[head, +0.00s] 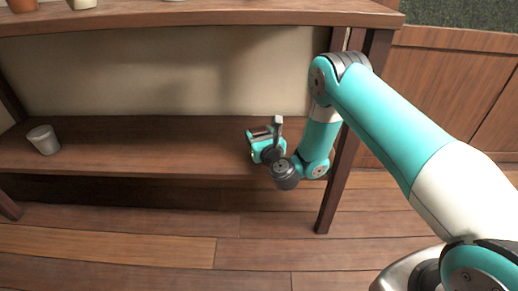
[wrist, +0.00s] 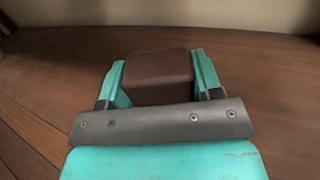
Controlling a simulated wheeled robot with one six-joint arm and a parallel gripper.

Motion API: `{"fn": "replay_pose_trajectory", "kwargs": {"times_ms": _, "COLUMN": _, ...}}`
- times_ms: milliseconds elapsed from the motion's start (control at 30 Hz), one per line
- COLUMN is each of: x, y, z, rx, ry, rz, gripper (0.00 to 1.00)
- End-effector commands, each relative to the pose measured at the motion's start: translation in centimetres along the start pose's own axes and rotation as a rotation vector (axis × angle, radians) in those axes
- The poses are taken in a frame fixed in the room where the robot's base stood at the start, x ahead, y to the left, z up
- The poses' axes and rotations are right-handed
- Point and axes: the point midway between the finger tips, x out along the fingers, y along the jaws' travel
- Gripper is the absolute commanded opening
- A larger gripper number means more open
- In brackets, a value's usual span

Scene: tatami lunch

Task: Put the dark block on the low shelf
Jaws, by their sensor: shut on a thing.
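My gripper (wrist: 158,85) is shut on the dark brown block (wrist: 157,72), which sits between its two teal fingers in the wrist view. In the head view my gripper (head: 262,138) is at the low shelf (head: 140,140), near its right end and front edge. The block is hard to make out in the head view. In the wrist view the shelf's wooden surface (wrist: 265,75) spreads around and behind the block. I cannot tell whether the block touches the shelf.
A grey-white cup (head: 43,139) stands at the shelf's left end. The shelf between cup and gripper is clear. The upper board (head: 200,18) runs above, with a few items on it. A dark post (head: 340,185) stands close to the right of my gripper.

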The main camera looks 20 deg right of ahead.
Motion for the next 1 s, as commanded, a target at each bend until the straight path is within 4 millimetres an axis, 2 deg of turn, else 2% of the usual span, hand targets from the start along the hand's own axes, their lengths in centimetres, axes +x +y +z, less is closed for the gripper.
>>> {"fn": "replay_pose_trajectory", "kwargs": {"times_ms": 33, "x": 0.0, "y": 0.0, "z": -1.4, "rx": 0.001, "ry": 0.0, "rz": 0.0, "gripper": 0.3}}
{"fn": "replay_pose_trajectory", "kwargs": {"times_ms": 167, "x": 0.0, "y": 0.0, "z": -3.3, "rx": 0.001, "ry": 0.0, "rz": 0.0, "gripper": 0.3}}
{"fn": "replay_pose_trajectory", "kwargs": {"times_ms": 600, "x": 0.0, "y": 0.0, "z": -3.7, "rx": 0.001, "ry": 0.0, "rz": 0.0, "gripper": 0.3}}
{"fn": "replay_pose_trajectory", "kwargs": {"times_ms": 633, "x": 0.0, "y": 0.0, "z": -3.6, "rx": 0.001, "ry": 0.0, "rz": 0.0, "gripper": 0.64}}
{"fn": "replay_pose_trajectory", "kwargs": {"times_ms": 700, "x": 0.0, "y": 0.0, "z": -3.6, "rx": 0.001, "ry": 0.001, "rz": 0.0, "gripper": 0.8}}
{"fn": "replay_pose_trajectory", "kwargs": {"times_ms": 733, "x": 0.0, "y": 0.0, "z": -3.6, "rx": 0.001, "ry": 0.001, "rz": 0.0, "gripper": 0.85}}
{"fn": "replay_pose_trajectory", "kwargs": {"times_ms": 1000, "x": 0.0, "y": 0.0, "z": -3.5, "rx": 0.001, "ry": 0.001, "rz": 0.0, "gripper": 0.85}}
